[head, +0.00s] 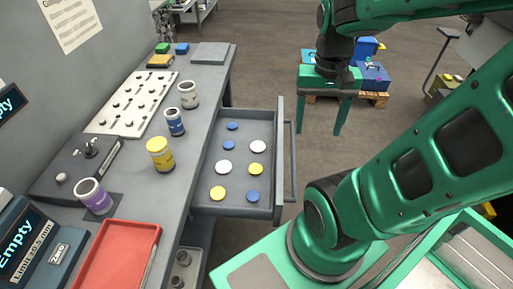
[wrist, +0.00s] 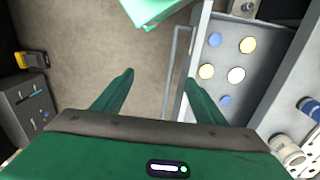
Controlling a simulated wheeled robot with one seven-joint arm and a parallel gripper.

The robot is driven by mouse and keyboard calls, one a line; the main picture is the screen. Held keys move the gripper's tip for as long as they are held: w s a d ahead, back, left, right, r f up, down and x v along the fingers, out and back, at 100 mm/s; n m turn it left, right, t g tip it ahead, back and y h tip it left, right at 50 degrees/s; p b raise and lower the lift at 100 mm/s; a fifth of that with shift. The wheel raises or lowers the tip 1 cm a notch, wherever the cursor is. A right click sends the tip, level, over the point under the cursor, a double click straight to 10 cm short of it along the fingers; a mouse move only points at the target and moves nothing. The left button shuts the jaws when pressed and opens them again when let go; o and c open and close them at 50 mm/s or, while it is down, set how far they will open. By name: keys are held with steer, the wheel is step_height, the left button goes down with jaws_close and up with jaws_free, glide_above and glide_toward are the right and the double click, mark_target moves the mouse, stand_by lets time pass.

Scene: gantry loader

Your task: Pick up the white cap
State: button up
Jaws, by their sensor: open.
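Two white caps lie flat in the open grey drawer (head: 279,155), a far white cap (head: 258,146) near its front panel and a nearer white cap (head: 224,168) on the left. One white cap (wrist: 236,75) shows in the wrist view; the other is not visible there, probably behind a finger. My gripper (head: 322,118) is open and empty, in the air right of and beyond the drawer.
The drawer also holds yellow caps (head: 256,168) and blue caps (head: 253,195). A handle (head: 291,160) runs along its front. The bench beside it carries a yellow-banded jar (head: 160,153), a blue-banded jar (head: 174,121), a purple-banded jar (head: 94,196) and a red tray (head: 117,254).

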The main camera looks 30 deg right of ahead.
steer(key=w+f+m, duration=0.4)
steer(key=w, duration=0.7)
steer(key=m, duration=0.6)
glide_above(258, 146)
step_height(258, 146, down, 9)
steer(key=f, duration=0.4)
steer(key=shift+w+f, duration=0.35)
steer(key=shift+f, duration=0.05)
steer(key=shift+s+f, duration=0.2)
steer(key=shift+f, duration=2.6)
steer(key=c, duration=1.1)
